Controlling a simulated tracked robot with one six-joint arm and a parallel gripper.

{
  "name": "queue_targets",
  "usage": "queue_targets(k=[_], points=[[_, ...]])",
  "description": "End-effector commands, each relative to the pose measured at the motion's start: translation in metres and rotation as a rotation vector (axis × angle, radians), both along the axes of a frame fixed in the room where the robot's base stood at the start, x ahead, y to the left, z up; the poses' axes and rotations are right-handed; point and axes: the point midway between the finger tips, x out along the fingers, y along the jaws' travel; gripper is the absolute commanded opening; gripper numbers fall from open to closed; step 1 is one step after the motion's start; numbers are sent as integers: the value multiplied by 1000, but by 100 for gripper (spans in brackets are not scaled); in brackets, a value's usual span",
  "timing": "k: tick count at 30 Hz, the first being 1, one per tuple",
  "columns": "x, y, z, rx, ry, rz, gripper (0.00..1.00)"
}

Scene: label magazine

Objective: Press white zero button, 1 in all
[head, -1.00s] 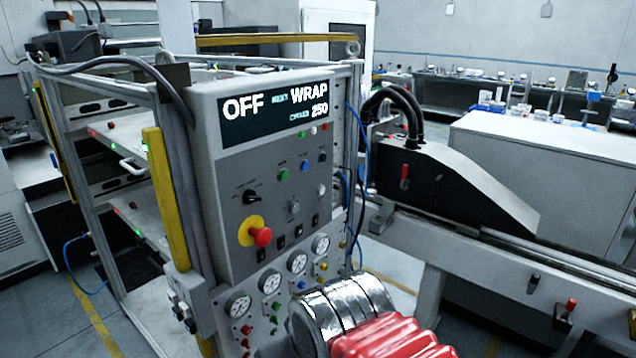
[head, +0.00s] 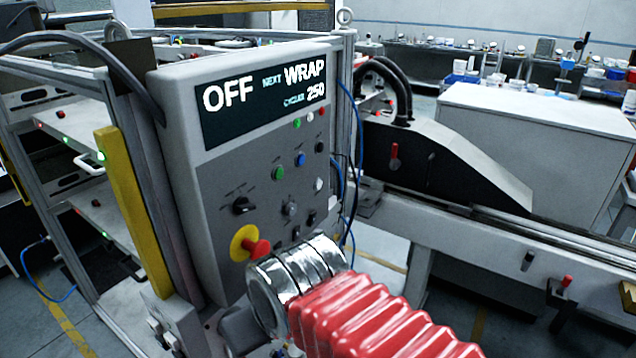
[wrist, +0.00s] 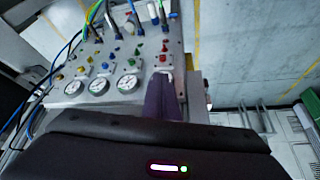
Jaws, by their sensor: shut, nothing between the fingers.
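The grey control panel (head: 222,170) stands upright at left centre in the head view, its display reading OFF, NEXT WRAP, CYCLES 250. A white button (head: 318,184) sits near its right edge, below a black and a blue button. The small labels are too blurred to read. My gripper (wrist: 164,80) is shut and empty in the wrist view, in front of the lower gauge panel. In the head view my arm hides the fingers; they appear apart from the white button.
A yellow-collared red stop knob (head: 252,243) and a black selector (head: 243,205) sit on the panel's lower part. Gauges (wrist: 100,87), coloured knobs and cables crowd the panel in the wrist view. A machine rail (head: 500,235) runs at right. Open floor shows in front.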

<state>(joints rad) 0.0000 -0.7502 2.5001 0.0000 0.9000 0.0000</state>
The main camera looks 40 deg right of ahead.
Motion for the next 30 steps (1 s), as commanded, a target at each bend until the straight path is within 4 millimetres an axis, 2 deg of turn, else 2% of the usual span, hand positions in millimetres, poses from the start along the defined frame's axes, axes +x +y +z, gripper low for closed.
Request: queue_targets(k=[8, 14, 20, 30], points=[[1, -2, 2, 0, 0, -4, 0], [14, -15, 15, -1, 11, -37, 0], [37, -54, 40, -1, 27, -98, 0], [66, -137, 79, 5, 44, -191, 0]])
